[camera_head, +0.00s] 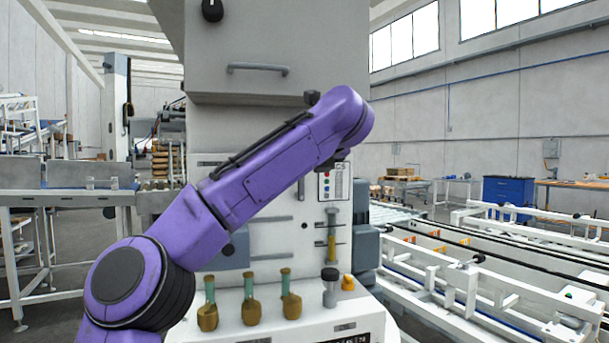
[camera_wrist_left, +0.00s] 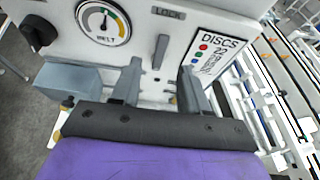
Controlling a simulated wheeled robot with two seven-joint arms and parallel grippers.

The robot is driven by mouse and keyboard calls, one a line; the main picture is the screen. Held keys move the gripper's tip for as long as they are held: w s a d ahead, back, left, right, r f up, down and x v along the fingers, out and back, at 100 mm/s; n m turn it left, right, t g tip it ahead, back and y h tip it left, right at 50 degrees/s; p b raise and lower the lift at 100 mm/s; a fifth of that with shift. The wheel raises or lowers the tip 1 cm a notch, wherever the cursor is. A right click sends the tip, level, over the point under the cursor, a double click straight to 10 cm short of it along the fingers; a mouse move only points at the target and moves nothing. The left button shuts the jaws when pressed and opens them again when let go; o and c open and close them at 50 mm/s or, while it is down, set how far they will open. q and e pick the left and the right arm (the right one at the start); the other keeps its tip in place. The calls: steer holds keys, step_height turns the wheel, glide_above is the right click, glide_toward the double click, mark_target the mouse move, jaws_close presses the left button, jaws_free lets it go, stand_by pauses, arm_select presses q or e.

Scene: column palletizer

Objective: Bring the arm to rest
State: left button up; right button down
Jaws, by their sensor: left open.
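My purple left arm (camera_head: 265,175) rises from the lower left of the head view and bends at the upper right, in front of a grey machine. Its gripper is hidden in that view. In the left wrist view my left gripper (camera_wrist_left: 160,78) is open, its two grey fingers apart with nothing between them. The fingers point at the machine's front, where a lever below the LOCK label (camera_wrist_left: 160,50) shows between them. I cannot tell whether they touch the machine. My right gripper is not in view.
The grey machine (camera_head: 290,50) fills the centre. Its white ledge (camera_head: 225,329) carries several small items, including brown-and-green ones (camera_head: 250,312). A gauge (camera_wrist_left: 103,22) and DISCS panel (camera_wrist_left: 211,58) sit near the fingers. White conveyor frames (camera_head: 450,285) stand at right, a table (camera_head: 70,198) at left.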

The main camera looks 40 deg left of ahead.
arm_select(q)
steer(key=v, duration=0.3)
stand_by(0.5)
